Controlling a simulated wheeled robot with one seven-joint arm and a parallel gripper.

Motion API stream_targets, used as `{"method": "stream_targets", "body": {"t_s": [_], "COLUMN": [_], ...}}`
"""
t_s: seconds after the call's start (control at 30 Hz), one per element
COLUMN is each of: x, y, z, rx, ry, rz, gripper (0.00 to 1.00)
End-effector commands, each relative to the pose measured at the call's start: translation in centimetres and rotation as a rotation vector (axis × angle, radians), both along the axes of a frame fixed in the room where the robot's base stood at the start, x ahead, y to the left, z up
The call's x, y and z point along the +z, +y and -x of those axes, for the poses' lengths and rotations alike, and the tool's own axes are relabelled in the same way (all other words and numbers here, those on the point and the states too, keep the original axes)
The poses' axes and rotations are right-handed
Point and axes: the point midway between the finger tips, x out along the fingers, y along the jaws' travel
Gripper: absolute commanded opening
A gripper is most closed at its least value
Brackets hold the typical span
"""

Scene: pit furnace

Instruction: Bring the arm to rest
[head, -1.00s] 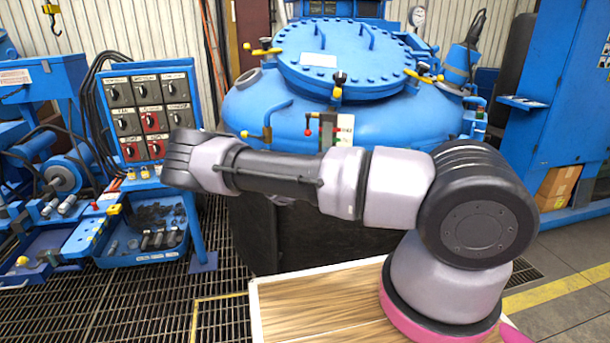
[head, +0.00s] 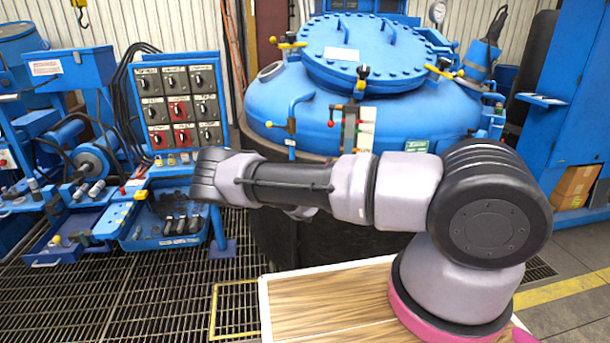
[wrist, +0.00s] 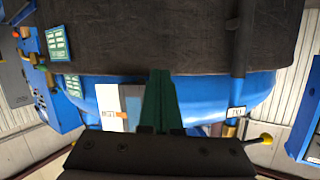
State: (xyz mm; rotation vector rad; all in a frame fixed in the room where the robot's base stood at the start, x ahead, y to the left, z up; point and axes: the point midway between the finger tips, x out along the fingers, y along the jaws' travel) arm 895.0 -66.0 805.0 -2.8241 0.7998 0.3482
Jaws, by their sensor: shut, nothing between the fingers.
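My arm stretches leftward from its pink-ringed base across the head view, with its black ribbed elbow part at the far left. A small light piece of my arm shows below the forearm. The gripper itself is hidden in the head view. In the wrist view my gripper (wrist: 160,78) shows as dark green fingers together above a black block, shut and empty. The fingers stand in front of the blue furnace vessel (wrist: 262,92), which appears upside down there; contact with it cannot be told. In the head view the blue vessel (head: 270,100) stands behind my arm.
A switch panel (head: 182,108) with black and red switches stands left, above a blue tray (head: 135,240) of dark parts. The bolted lid (head: 365,55) tops the vessel. Blue cabinets (head: 570,110) stand right. Grating (head: 130,300) covers the left floor, with open room there.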

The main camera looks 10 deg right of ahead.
Motion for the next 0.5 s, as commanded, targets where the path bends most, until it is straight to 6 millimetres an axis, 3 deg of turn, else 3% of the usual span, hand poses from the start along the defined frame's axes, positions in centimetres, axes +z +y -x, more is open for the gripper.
{"method": "stream_targets", "body": {"t_s": [0.27, 0.5], "x": [3.8, 8.9], "y": [-1.3, -0.8], "z": [1.1, 3.1], "rx": [-0.154, -0.233], "ry": [0.131, 0.292], "rz": [-0.192, -0.418], "gripper": [0.00, 0.00]}}
